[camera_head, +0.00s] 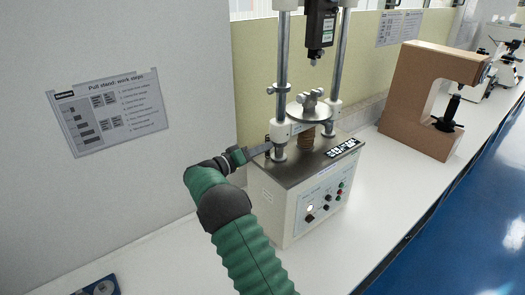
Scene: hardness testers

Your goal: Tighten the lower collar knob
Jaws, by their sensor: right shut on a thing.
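The pull stand (305,195) is a cream box with a dark top plate and two steel columns. On its left column (283,60) sits a small upper collar (280,89). A lower white collar (279,132) sits near the column's foot. My right gripper (265,148) reaches in from the left of the stand at the height of this lower collar. It is shut on the lower collar knob, which the fingers mostly hide. I cannot tell how far the knob is turned. My left gripper is not in view.
A round plate (309,112) with a clamp stands between the columns, under a black force gauge (320,25). A brown tester (415,85) stands to the right. A work-steps sheet (110,110) hangs on the left panel.

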